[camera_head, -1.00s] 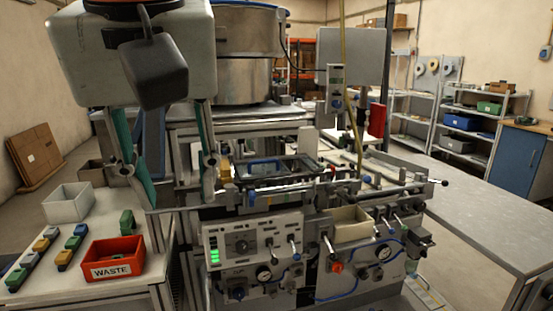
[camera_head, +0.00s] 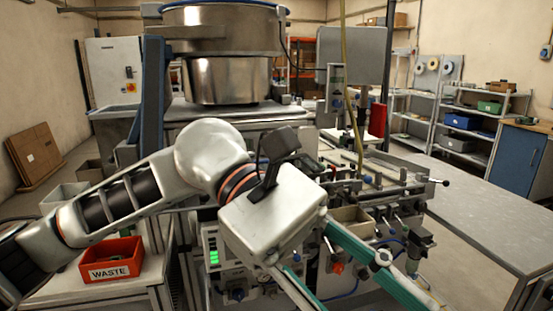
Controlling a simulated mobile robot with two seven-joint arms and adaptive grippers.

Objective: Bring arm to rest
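My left arm (camera_head: 95,208) comes in from the left and reaches across the middle of the view, in front of the machine. My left gripper (camera_head: 365,290) points down and to the right. Its two teal-padded fingers are spread wide apart, with no object visible between them. The fingertips run close to or past the bottom edge. My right arm and gripper are not in view.
The machine (camera_head: 345,265) with knobs and gauges stands behind the gripper. A red WASTE bin (camera_head: 112,272) stands on the left table beside the arm. A steel bowl (camera_head: 225,75) is behind. The grey table (camera_head: 470,210) at right is bare.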

